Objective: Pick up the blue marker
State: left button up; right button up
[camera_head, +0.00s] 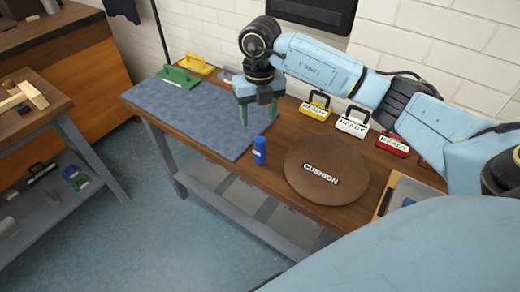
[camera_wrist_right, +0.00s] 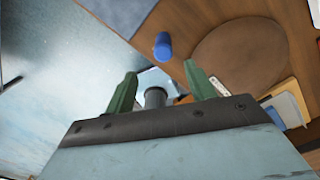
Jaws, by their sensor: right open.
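The blue marker (camera_head: 259,150) stands upright on the wooden table, between the grey-blue mat and the round brown cushion, near the table's front edge. It also shows in the right wrist view (camera_wrist_right: 163,46), beyond the fingertips. My right gripper (camera_head: 258,113) is above the mat's right part, behind the marker and apart from it. Its two green fingers (camera_wrist_right: 160,82) are spread with nothing between them. My left gripper is not in view.
The cushion (camera_head: 326,171) lies right of the marker. The mat (camera_head: 195,112) covers the table's left part. Several handled tags, including a yellow one (camera_head: 316,107) and a red one (camera_head: 392,144), stand along the back. A tray (camera_head: 409,190) is at the right end.

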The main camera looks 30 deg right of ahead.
aim_at(260, 149)
jog(key=f, duration=0.7)
jog(key=shift+d+f+b, duration=0.25)
jog(key=shift+f+b, duration=0.05)
jog(key=f, duration=0.5)
jog(key=shift+s+a+f, duration=0.15)
jog(key=shift+s+f, duration=0.05)
jog(key=shift+f, duration=0.1)
jog(key=c, duration=1.1)
